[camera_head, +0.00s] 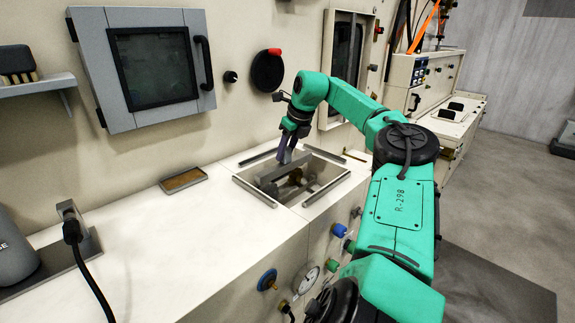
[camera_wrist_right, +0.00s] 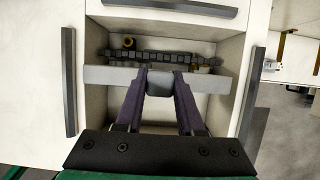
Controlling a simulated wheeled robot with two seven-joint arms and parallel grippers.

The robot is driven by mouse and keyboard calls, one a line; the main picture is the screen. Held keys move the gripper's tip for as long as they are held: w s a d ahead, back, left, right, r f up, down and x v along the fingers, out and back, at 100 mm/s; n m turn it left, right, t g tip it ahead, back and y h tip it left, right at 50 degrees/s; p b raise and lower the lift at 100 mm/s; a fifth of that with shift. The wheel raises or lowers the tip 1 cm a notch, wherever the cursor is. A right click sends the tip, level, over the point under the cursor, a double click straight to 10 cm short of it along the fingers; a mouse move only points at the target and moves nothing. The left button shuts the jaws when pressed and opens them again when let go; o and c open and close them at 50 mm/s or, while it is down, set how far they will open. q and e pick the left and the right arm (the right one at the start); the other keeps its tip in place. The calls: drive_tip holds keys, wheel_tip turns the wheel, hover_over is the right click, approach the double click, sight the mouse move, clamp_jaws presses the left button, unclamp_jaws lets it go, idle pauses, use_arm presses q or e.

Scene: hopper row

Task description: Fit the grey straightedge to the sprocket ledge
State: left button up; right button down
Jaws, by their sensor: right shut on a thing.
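The grey straightedge (camera_wrist_right: 106,77) spans most of the width of the open well in the right wrist view. In the head view the straightedge (camera_head: 268,175) shows as a grey bar at the well's opening. My right gripper (camera_head: 284,160) points down into the well. Its dark purple fingers (camera_wrist_right: 161,84) are shut on a grey block at the middle of the straightedge. A dark toothed chain or sprocket row (camera_wrist_right: 160,56) lies just beyond the bar. I cannot tell whether the straightedge touches the ledge, which is not clearly seen. My left gripper is not in view.
Dark rails (camera_head: 254,191) edge the well on the counter. A shallow tray (camera_head: 184,180) lies left of it. A grey-framed cabinet door (camera_head: 146,65) and a red-handled wheel (camera_head: 267,70) are on the wall behind.

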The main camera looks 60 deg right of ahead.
sight(290, 163)
drive_tip(key=shift+s+d+f, duration=0.1)
drive_tip(key=shift+d+f, duration=0.15)
drive_tip(key=shift+d, duration=0.15)
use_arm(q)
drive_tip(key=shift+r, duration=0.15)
use_arm(e)
wheel_tip(290, 163, down, 4)
drive_tip(key=b, duration=0.3)
drive_tip(key=shift+b, duration=0.3)
drive_tip(key=shift+f+b, duration=0.7)
drive_tip(key=shift+f, duration=0.15)
use_arm(q)
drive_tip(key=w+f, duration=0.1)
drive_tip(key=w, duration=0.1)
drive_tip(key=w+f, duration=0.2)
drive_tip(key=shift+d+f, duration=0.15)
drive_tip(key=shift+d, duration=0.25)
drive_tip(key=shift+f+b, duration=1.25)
drive_tip(key=shift+b, duration=0.05)
use_arm(e)
drive_tip(key=shift+f, duration=1.5)
